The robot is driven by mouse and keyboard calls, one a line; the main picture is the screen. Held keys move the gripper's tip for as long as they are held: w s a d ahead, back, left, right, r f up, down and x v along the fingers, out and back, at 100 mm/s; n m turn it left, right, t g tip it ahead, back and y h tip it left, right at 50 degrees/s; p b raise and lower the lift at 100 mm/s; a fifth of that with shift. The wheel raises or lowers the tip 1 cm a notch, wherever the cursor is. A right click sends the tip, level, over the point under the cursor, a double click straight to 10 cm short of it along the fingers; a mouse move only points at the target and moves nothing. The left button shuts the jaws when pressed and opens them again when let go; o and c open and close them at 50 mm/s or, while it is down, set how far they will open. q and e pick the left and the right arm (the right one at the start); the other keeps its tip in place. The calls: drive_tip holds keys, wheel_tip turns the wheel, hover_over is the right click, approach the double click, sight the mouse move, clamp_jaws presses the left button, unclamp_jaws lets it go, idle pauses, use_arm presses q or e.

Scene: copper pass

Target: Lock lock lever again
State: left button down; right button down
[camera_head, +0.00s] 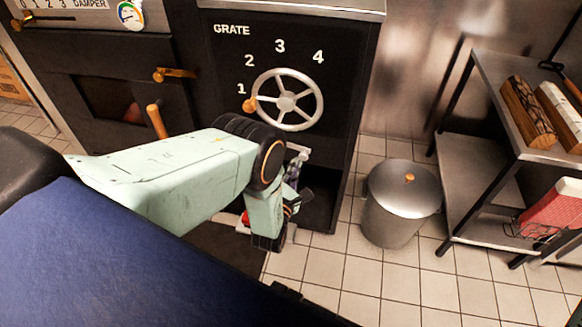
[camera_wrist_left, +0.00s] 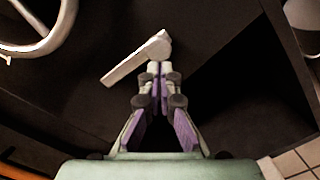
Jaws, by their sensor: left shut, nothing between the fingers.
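The lock lever (camera_wrist_left: 135,60) is a pale grey bar on the dark front panel. In the left wrist view its rounded hub is at the upper right and its arm slants down to the left. In the head view a pale part of it (camera_head: 298,149) shows just above my fingers, mostly hidden by my arm. My left gripper (camera_head: 294,172) is shut and empty. In the left wrist view its fingertips (camera_wrist_left: 160,70) are together just below the hub; I cannot tell whether they touch it. My right gripper is not in view.
The grate handwheel (camera_head: 287,100) with its wooden knob is just above my left wrist. A dark open recess (camera_head: 318,200) lies below the panel. A lidded metal bin (camera_head: 400,205) stands to the right, beside a shelf (camera_head: 480,210) with logs. Tiled floor between is clear.

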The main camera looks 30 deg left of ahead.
use_arm(q)
drive_tip(key=shift+w+d+r+p, duration=0.1)
drive_tip(key=shift+d+r+p, duration=0.25)
drive_tip(key=shift+r, duration=0.3)
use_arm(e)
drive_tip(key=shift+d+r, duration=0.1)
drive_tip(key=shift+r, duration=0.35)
use_arm(q)
drive_tip(key=shift+r, duration=0.1)
